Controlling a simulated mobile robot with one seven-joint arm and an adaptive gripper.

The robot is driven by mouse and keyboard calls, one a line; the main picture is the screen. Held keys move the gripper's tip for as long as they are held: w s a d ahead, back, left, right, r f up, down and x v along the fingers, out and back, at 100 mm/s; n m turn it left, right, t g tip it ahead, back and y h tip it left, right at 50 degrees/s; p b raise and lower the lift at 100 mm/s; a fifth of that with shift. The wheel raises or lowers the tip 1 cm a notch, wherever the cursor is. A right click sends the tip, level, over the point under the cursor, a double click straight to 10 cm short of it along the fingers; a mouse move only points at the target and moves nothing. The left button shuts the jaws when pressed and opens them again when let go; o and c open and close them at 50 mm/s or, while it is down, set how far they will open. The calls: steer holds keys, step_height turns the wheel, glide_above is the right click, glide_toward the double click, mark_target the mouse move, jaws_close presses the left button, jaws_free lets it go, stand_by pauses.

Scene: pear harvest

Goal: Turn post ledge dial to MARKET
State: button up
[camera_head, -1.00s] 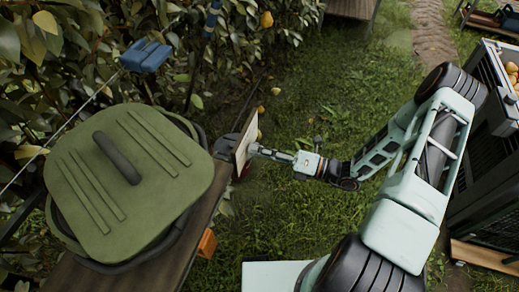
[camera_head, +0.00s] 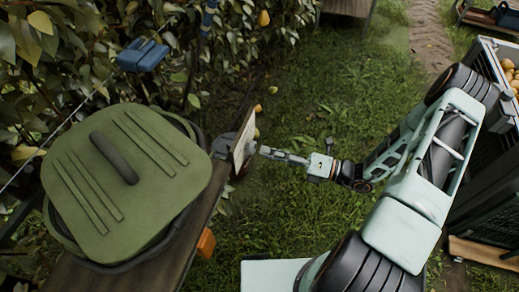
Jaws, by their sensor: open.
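A pale upright board (camera_head: 241,142) stands at the far end of the wooden ledge and shows nearly edge-on. A small grey piece, possibly the dial (camera_head: 251,147), sticks out from its right face. The dial's markings and pointer cannot be read from this angle. My gripper (camera_head: 263,151) is open and points left at the board, just right of the grey piece. A small gap seems to lie between them, but contact is too small to judge.
A green lidded container (camera_head: 125,185) stands on the wooden ledge (camera_head: 172,262) at left. An orange block (camera_head: 206,243) is on the ledge's side. Leafy branches and a blue wire clamp (camera_head: 143,55) are behind. Crates (camera_head: 490,185) stand at right. Grass between is open.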

steer(key=v, duration=0.7)
steer(key=shift+d, duration=0.3)
steer(key=shift+s, duration=0.15)
